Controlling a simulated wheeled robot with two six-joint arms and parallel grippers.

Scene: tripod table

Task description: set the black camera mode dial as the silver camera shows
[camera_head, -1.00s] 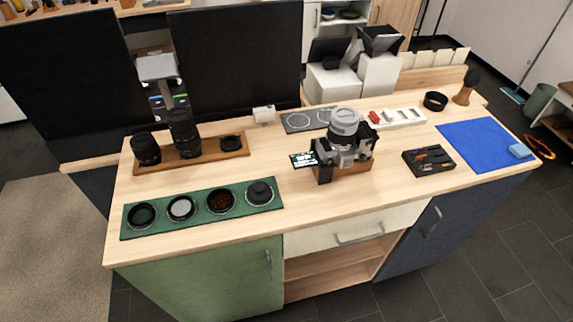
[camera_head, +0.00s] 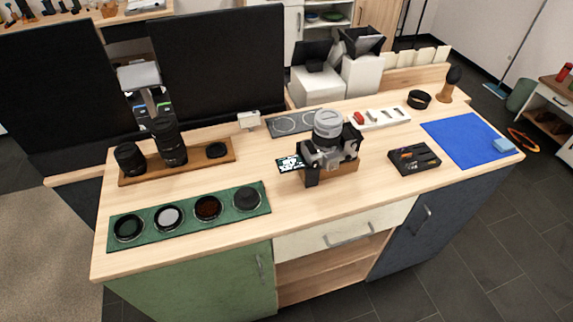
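A silver-and-black camera (camera_head: 331,160) sits on a small wooden block (camera_head: 343,173) in the middle of the table, with a silver lens part (camera_head: 328,123) at its top. A small lit screen (camera_head: 290,164) stands out at its left side. I cannot make out a separate black camera, and the mode dial and its marks are too small to read. Neither of my grippers is in view, and nothing shows touching the camera.
A green mat (camera_head: 113,233) with several round filters lies front left. Behind it a wooden tray (camera_head: 226,159) holds black lenses. A black tool tray (camera_head: 414,159) and a blue cloth (camera_head: 468,140) lie to the right. Bare tabletop (camera_head: 300,208) lies in front of the camera.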

